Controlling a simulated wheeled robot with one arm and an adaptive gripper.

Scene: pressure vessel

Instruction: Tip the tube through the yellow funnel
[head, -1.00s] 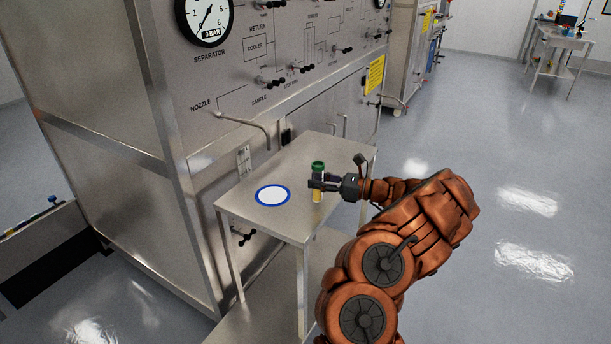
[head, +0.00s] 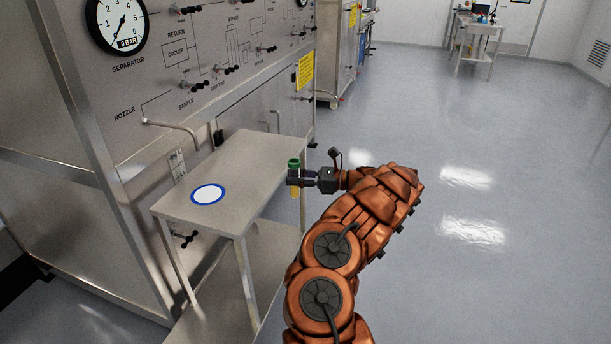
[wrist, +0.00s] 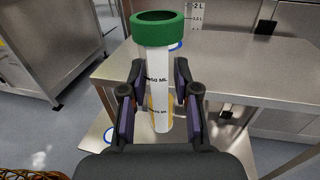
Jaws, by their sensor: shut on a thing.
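My gripper (head: 293,182) is shut on a clear tube (wrist: 158,90) with a green rim (wrist: 158,23) and volume marks. Yellow liquid (wrist: 158,115) fills its lower part. The tube is upright, held beside the right edge of the small steel table (head: 262,160). In the wrist view the gripper fingers (wrist: 158,108) press on both sides of the tube. The top of the green rim looks open in the wrist view. I see no yellow funnel in either view.
A white disc with a blue ring (head: 208,194) lies on the table. Behind it stands a steel panel with a gauge (head: 117,24), valves and a nozzle pipe (head: 172,128). A far table (head: 475,28) holds small items. Open grey floor lies to the right.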

